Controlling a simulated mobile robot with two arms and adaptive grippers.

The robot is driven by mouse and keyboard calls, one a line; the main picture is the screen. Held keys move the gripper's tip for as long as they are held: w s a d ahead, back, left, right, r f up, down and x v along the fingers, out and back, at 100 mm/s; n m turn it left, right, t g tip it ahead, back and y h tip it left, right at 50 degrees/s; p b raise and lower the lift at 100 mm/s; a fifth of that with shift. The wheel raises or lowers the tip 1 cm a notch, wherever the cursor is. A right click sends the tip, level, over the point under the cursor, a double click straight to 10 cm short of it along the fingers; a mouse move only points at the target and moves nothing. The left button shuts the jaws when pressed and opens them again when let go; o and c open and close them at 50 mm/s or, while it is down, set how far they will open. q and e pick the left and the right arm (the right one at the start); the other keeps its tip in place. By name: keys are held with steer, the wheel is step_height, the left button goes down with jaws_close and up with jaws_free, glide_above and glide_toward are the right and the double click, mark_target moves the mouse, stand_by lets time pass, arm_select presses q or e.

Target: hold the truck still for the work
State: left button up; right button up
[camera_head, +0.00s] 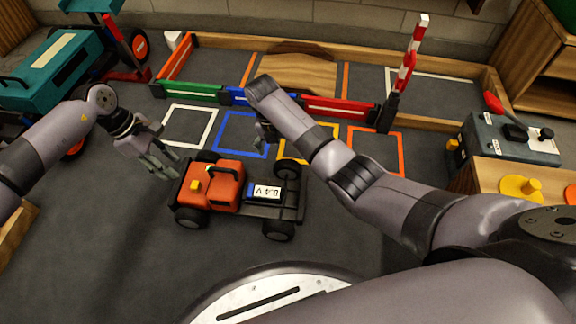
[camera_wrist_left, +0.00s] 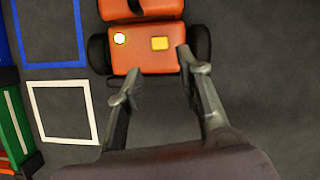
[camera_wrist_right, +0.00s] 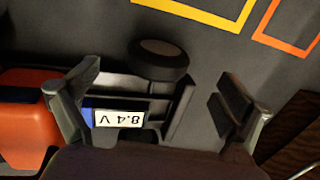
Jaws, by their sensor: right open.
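My left gripper (camera_head: 165,170) is open and empty beside the truck's orange front end. In the left wrist view, its fingers (camera_wrist_left: 155,72) stand apart, with their tips close to the front of the truck (camera_wrist_left: 145,58); contact is unclear. My right gripper (camera_head: 265,140) is open and empty above the far side of the bed. In the right wrist view, the battery label (camera_wrist_right: 118,118) and a rear wheel (camera_wrist_right: 158,60) show beyond its fingers (camera_wrist_right: 158,80).
White, blue, yellow and orange squares are marked behind the truck. Low coloured barriers (camera_head: 340,107) and a red-white striped post (camera_head: 405,72) stand beyond them. A teal vehicle (camera_head: 50,70) is at left, a grey control box (camera_head: 510,140) at right. Floor in front of the truck is clear.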

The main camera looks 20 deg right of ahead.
mark_target(195, 184)
steer(key=f, duration=0.3)
steer(key=d+f, duration=0.1)
steer(key=f, duration=0.4)
steer(key=shift+s+d+f, duration=0.25)
steer(key=shift+s+f, duration=0.05)
steer(key=shift+s, duration=0.1)
steer(key=c, duration=2)
arm_select(q)
steer(key=shift+o, duration=1)
arm_select(e)
steer(key=shift+c, duration=0.2)
arm_select(q)
steer(key=shift+o, duration=0.2)
steer(key=shift+s+d+r+y, duration=0.1)
steer(key=shift+s+d+y, duration=0.2)
steer(key=shift+d, duration=0.15)
steer(key=d+f+y, duration=0.1)
steer(key=f, duration=0.2)
steer(key=d+f+m+t+y, duration=0.1)
steer(key=f, duration=0.2)
steer(key=s+d+f+y, duration=0.1)
steer(key=f, duration=0.3)
steer(key=shift+m, duration=0.4)
steer(key=shift+c, duration=0.3)
